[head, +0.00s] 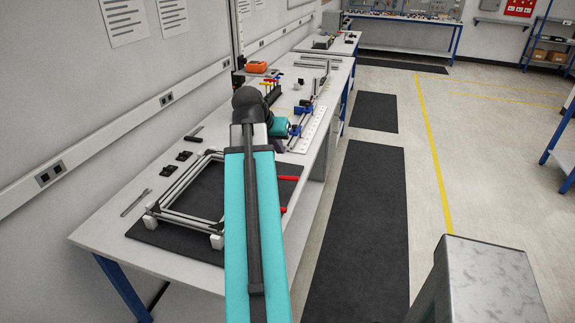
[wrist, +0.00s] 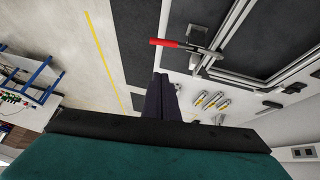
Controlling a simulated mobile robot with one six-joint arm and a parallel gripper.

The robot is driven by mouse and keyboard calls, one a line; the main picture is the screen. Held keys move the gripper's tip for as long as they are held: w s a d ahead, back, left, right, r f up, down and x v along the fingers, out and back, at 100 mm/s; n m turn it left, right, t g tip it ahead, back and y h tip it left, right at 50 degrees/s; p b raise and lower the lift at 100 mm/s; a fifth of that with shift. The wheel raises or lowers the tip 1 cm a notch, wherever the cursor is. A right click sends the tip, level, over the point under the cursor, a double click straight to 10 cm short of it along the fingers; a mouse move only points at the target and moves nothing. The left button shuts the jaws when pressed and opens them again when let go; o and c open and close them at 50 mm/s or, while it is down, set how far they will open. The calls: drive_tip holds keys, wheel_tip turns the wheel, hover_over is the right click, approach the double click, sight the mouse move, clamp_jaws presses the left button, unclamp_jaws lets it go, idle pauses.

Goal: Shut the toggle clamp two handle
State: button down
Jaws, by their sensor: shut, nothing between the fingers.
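Two red clamp handles show in the head view, the far one (head: 287,178) and the near one (head: 283,209), at the right side of a metal profile frame (head: 175,183) on a dark mat. My arm hides the clamp bodies, and I cannot tell which is clamp two. In the wrist view one red handle (wrist: 168,43) sticks out sideways from a metal clamp (wrist: 205,51) beside the frame. My gripper (wrist: 162,82) shows there with dark fingers together, empty, apart from the handle.
The white bench (head: 105,222) also carries black parts (head: 175,160), a tool (head: 136,202), an orange box (head: 256,67) and a blue fixture (head: 297,130). Several yellow-banded pieces (wrist: 210,100) lie near my fingers in the wrist view. The floor mat (head: 365,220) beside the bench is clear.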

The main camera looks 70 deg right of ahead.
idle(0.5)
drive_tip(key=p, duration=0.3)
hover_over(287, 177)
drive_tip(key=shift+f, duration=4.15)
drive_tip(key=shift+s+a+f+p, duration=0.15)
drive_tip(key=shift+f+p, duration=0.1)
drive_tip(key=shift+f, duration=0.4)
drive_tip(key=shift+s+a+f+p, duration=0.15)
drive_tip(key=shift+f+p, duration=0.15)
drive_tip(key=shift+f, duration=0.3)
drive_tip(key=shift+a+f+p, duration=0.15)
drive_tip(key=shift+f+p, duration=0.1)
drive_tip(key=shift+f, duration=0.4)
